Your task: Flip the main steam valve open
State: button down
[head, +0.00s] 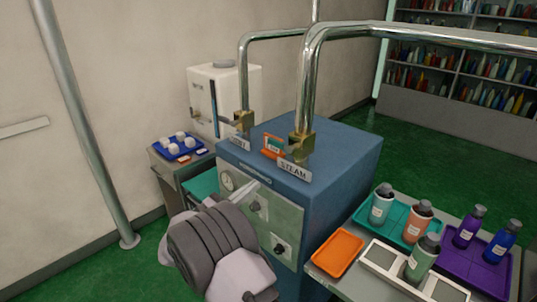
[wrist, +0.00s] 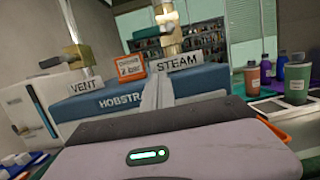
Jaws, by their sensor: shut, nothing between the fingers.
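The steam valve is a brass body (head: 301,146) at the foot of the large chrome pipe, on the blue machine's top, behind the STEAM plate (head: 294,170). In the wrist view the brass body (wrist: 172,44) stands behind the STEAM plate (wrist: 178,63), with a dark green handle (wrist: 153,33) reaching left from it. I cannot tell the handle's exact angle. My gripper (head: 246,188) is in front of the machine's front panel, below and left of the STEAM plate. Its fingers (wrist: 158,92) are shut and empty, apart from the valve.
A second brass valve (head: 241,122) stands behind the VENT plate (wrist: 84,87). A small orange sign (head: 273,146) sits between the plates. Two chrome pipes rise overhead. At right, a bench holds bottles, an orange tray (head: 335,252) and a purple tray (head: 482,262).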

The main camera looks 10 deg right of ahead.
aim_at(273, 175)
jog(key=shift+w+a+f, duration=0.15)
jog(key=shift+a, duration=0.2)
jog(key=b+x, duration=0.2)
jog(key=x, duration=0.8)
jog(key=shift+w+d+b, duration=0.1)
jog(key=shift+w+b, duration=0.05)
jog(key=shift+b, duration=0.2)
notch_tip(273, 175, up, 4)
jog(key=shift+r+b, duration=0.1)
jog(key=shift+b, duration=0.25)
